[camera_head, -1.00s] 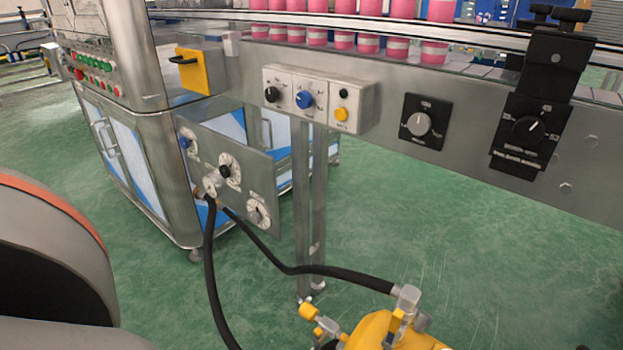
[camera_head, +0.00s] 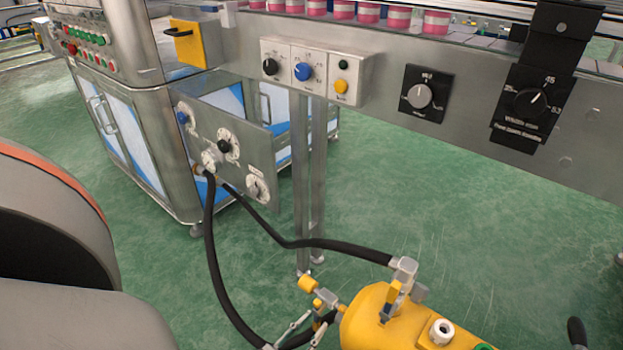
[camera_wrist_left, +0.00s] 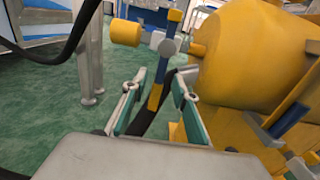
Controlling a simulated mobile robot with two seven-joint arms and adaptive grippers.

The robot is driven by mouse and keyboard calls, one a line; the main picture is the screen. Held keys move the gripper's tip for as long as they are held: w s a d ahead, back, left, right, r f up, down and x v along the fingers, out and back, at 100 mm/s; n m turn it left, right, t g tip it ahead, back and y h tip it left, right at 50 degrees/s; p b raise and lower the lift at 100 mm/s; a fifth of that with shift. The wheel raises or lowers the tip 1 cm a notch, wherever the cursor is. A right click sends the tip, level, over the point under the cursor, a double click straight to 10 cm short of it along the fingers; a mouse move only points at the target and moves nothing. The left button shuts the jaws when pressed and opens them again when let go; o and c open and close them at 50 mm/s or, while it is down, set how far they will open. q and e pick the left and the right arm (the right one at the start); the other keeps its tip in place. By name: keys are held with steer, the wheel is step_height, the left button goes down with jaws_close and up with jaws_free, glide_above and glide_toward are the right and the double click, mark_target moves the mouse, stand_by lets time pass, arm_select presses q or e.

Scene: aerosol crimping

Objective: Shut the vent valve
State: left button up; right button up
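A small valve (camera_head: 322,298) with a yellow cylinder on its outlet (camera_head: 308,284) sticks out of the left end of the yellow tank (camera_head: 382,308). I take it as the vent valve. In the left wrist view its grey body (camera_wrist_left: 167,46) shows, with a blue and yellow lever (camera_wrist_left: 157,88) hanging down. My left gripper (camera_head: 305,331) is just below the valve. In the left wrist view my left gripper (camera_wrist_left: 158,100) is open, its fingers on either side of the lever's lower end, with gaps visible. My right gripper is not in view.
A black hose (camera_head: 325,243) runs from the steel valve panel (camera_head: 225,150) to a fitting with a yellow lever (camera_head: 393,297) on the tank. Another hose (camera_head: 212,255) drops near my left gripper. A support leg (camera_head: 309,190) stands behind.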

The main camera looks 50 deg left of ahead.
arm_select(q)
step_height(320, 180, up, 7)
steer(key=shift+f, duration=0.2)
stand_by(0.7)
